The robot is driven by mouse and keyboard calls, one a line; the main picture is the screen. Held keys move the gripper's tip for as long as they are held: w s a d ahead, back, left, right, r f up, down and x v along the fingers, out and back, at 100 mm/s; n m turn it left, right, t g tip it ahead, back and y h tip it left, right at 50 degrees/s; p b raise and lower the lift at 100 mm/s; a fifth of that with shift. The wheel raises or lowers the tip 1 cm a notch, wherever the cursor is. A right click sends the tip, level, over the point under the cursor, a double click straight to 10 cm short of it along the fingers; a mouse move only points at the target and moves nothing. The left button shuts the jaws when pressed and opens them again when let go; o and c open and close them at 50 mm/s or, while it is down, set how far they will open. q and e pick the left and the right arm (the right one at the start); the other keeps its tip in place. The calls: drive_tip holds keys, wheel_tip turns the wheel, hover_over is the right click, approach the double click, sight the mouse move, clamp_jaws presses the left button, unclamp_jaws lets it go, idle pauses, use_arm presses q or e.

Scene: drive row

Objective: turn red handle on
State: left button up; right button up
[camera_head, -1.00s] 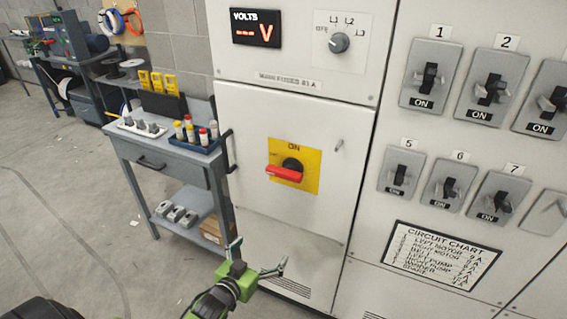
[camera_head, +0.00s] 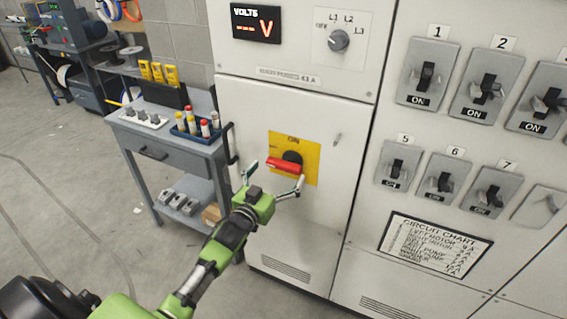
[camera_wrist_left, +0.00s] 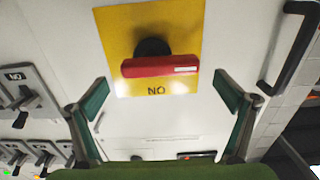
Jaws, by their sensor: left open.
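The red handle (camera_head: 283,164) sits on a black hub in front of a yellow plate (camera_head: 308,150) marked ON, on the white cabinet door. It lies roughly across the plate, a little tilted in the head view. My left gripper (camera_head: 274,182) is open just below the handle, with its fingers spread and nothing between them. In the left wrist view, the red handle (camera_wrist_left: 160,66) lies beyond and between the two fingertips, apart from them. The yellow plate (camera_wrist_left: 190,20) appears upside down there. My right gripper is not in view.
The cabinet's black door pull (camera_head: 230,143) is left of the plate. A grey workbench (camera_head: 180,151) with a blue bin (camera_head: 199,135) stands left of the cabinet. A panel of grey switches (camera_head: 427,75) and a circuit chart (camera_head: 434,245) are to the right.

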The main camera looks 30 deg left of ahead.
sight(282, 167)
use_arm(q)
drive_tip(key=shift+w+a, duration=0.1)
drive_tip(key=shift+w, duration=1.95)
drive_tip(key=c, duration=1.6)
